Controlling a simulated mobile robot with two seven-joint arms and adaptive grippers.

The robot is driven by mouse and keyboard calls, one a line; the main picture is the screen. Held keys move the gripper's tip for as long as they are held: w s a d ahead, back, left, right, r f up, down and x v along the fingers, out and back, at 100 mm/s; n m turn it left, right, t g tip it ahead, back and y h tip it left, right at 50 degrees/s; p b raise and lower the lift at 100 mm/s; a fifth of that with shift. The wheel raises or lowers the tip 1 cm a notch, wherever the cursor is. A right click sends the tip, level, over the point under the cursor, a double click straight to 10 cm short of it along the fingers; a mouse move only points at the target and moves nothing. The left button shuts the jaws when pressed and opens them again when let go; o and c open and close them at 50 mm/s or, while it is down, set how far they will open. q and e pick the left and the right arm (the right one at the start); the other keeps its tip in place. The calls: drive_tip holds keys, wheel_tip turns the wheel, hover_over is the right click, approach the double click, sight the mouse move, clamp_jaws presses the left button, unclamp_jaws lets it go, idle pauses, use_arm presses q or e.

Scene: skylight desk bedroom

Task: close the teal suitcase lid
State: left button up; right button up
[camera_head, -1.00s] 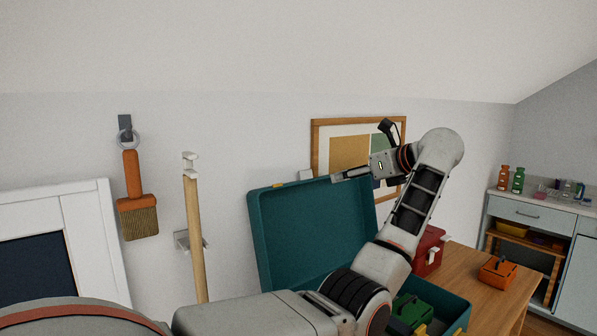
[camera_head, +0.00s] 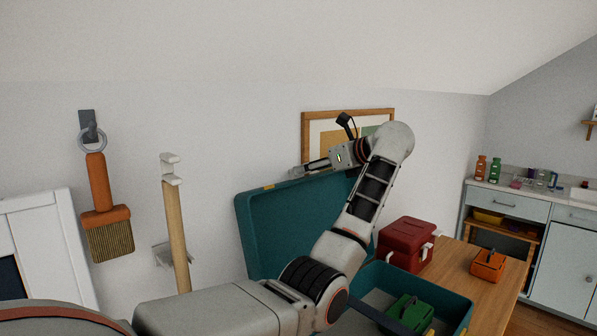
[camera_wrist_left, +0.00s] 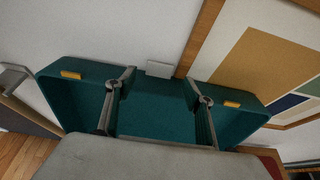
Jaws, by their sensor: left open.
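The teal suitcase stands open on the wooden table. Its lid (camera_head: 280,228) is raised, leaning near the wall, and its base (camera_head: 458,308) shows at the lower right, partly hidden by my left arm. My left gripper (camera_head: 300,171) is at the lid's top edge in the head view. In the left wrist view the gripper (camera_wrist_left: 158,100) is open, its two fingers spread in front of the teal lid (camera_wrist_left: 155,120), with the yellow latches outside them. Whether the fingers touch the lid I cannot tell. My right gripper is not in view.
A green case (camera_head: 408,312) lies in the suitcase base. A red box (camera_head: 405,243) and an orange box (camera_head: 488,265) stand on the table (camera_head: 455,268). A framed picture (camera_head: 320,124) hangs behind the lid. A brush (camera_head: 105,210) and a wooden pole (camera_head: 175,225) are at left.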

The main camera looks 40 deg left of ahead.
sight(300, 178)
use_arm(q)
drive_tip(key=x, duration=0.5)
drive_tip(key=shift+a+f, duration=0.15)
drive_tip(key=shift+a, duration=0.2)
clamp_jaws()
drive_tip(key=shift+d, duration=0.1)
